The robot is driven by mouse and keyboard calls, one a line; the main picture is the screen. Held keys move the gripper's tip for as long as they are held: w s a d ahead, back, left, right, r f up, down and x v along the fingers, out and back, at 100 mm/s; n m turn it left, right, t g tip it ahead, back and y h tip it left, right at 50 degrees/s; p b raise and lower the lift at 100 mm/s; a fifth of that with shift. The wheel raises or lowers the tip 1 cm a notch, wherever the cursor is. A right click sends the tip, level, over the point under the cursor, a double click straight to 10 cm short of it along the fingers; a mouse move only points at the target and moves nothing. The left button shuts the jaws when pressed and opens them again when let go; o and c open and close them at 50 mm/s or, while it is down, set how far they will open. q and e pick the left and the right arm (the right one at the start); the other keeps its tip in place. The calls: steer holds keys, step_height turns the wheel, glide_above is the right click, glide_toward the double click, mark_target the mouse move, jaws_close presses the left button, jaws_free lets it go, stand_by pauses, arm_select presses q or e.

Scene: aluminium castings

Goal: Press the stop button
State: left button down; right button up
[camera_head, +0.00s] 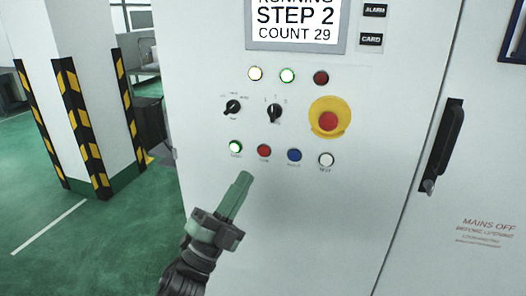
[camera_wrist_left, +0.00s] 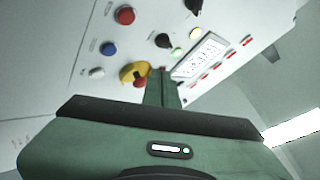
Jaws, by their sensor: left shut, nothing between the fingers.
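A white control cabinet has a lower row of buttons: a lit green one (camera_head: 235,147), a red one (camera_head: 264,150), a blue one (camera_head: 294,155) and a white one (camera_head: 326,159). Their labels are too small to read surely. The red button (camera_wrist_left: 125,15), blue button (camera_wrist_left: 109,48) and white button (camera_wrist_left: 97,72) also show in the left wrist view. A red mushroom button (camera_head: 328,121) sits on a yellow round base above the white button. My left gripper (camera_head: 245,177) is shut and empty. Its tips appear just below the red button in the head view; contact is not visible.
Two black selector knobs (camera_head: 274,113) and three lamps (camera_head: 287,75) sit above the button row. A screen (camera_head: 295,20) reads STEP 2, COUNT 29. A black door handle (camera_head: 444,145) is at the right. A striped pillar (camera_head: 90,100) stands left on green floor.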

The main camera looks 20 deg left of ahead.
mark_target(264, 151)
arm_select(q)
steer(key=shift+w+d+f+b, duration=0.1)
steer(key=shift+w+b, duration=0.5)
steer(key=shift+w, duration=1.65)
steer(key=shift+w+d+b, duration=0.1)
steer(key=shift+w+b, duration=0.45)
steer(key=shift+w, duration=1.7)
steer(key=shift+w, duration=0.2)
steer(key=shift+w+a, duration=0.1)
steer(key=shift+w, duration=0.1)
